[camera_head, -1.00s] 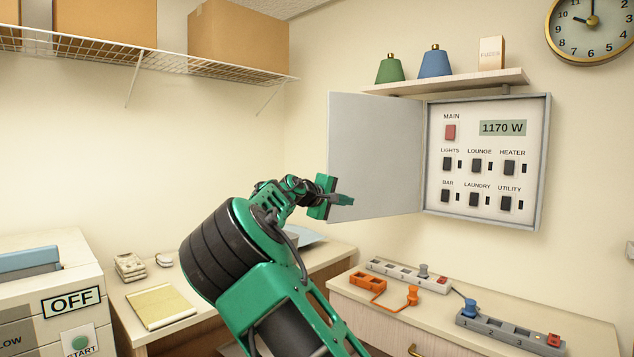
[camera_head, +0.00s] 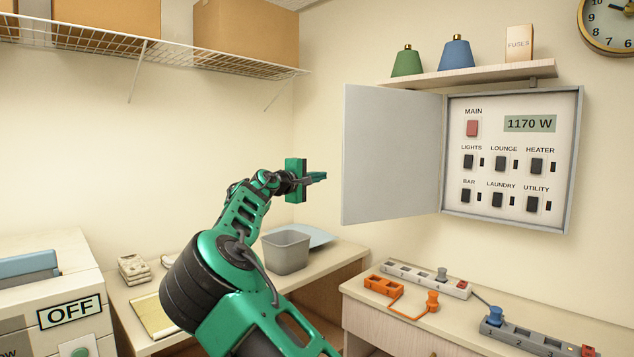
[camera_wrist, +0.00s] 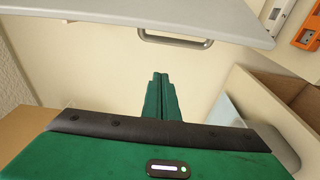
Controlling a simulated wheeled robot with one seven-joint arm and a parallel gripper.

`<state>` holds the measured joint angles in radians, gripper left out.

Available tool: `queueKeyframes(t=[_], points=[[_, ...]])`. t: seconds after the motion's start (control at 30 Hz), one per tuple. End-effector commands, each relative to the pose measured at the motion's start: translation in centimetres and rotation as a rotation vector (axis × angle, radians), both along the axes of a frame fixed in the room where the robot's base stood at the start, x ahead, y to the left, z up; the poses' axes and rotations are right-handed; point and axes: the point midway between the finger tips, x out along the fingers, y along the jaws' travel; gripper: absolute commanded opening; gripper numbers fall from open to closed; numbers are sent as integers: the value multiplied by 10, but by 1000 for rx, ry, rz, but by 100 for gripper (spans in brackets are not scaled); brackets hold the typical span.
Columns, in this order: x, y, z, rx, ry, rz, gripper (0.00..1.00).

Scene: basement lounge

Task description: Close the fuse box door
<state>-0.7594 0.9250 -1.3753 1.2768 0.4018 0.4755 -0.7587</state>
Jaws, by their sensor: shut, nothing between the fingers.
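The fuse box (camera_head: 572,160) hangs on the right wall. Its grey door (camera_head: 392,155) stands wide open to the left, with its inner face toward the head camera. My gripper (camera_head: 322,176) is shut and empty, left of the door's free edge with a small gap in the picture. In the wrist view the shut fingers (camera_wrist: 160,78) point toward a grey panel, apparently the door (camera_wrist: 165,14). A grey bar handle (camera_wrist: 175,42) shows at that panel; the head view does not show it. I see no contact between fingers and door.
Below is a counter with power strips (camera_head: 425,279) and an orange plug (camera_head: 432,302). A grey bin (camera_head: 286,250) stands on the left desk, behind my arm.

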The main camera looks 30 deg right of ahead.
Motion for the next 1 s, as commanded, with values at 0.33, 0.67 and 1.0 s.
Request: queueKeyframes(t=[0.33, 0.67, 1.0], points=[[28, -41, 0, -1, 1, 6, 0], [24, -57, 0, 2, 0, 7, 0], [0, -61, 0, 1, 0, 7, 0]])
